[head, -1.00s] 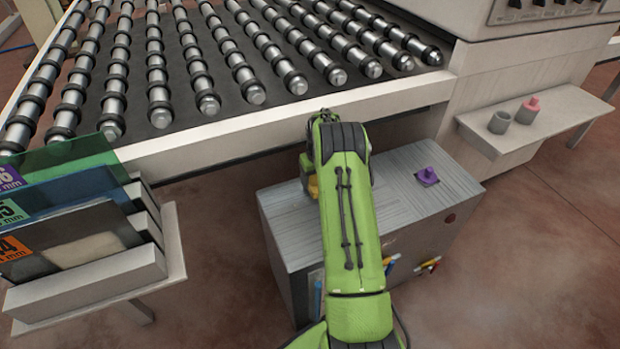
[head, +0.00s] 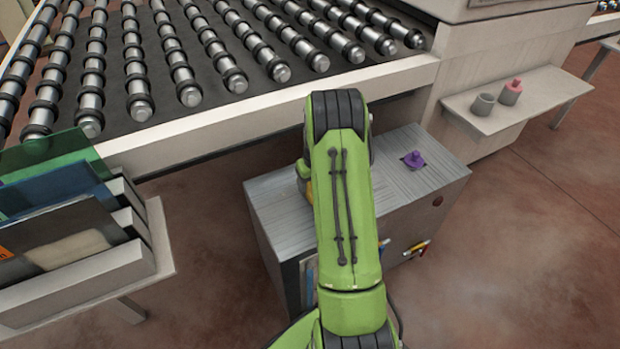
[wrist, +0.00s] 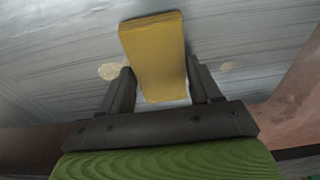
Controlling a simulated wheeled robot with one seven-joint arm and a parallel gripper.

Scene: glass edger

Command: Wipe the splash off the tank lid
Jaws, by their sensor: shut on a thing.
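The tank lid (head: 265,197) is the grey, streaked top of the box below the roller table; it also fills the upper part of the wrist view (wrist: 60,50). My gripper (wrist: 158,72) is shut on a yellow wiping pad (wrist: 155,45), which points out over the lid. Whether the pad touches the lid I cannot tell. In the head view my green arm hides the jaws and the middle of the lid.
A purple knob-like piece (head: 413,159) stands on the lid's right part. The roller table (head: 250,118) edges the lid's far side. A rack of glass sheets (head: 75,255) stands left. A shelf (head: 530,105) with a grey cup (head: 482,105) and a pink object (head: 511,92) is at right.

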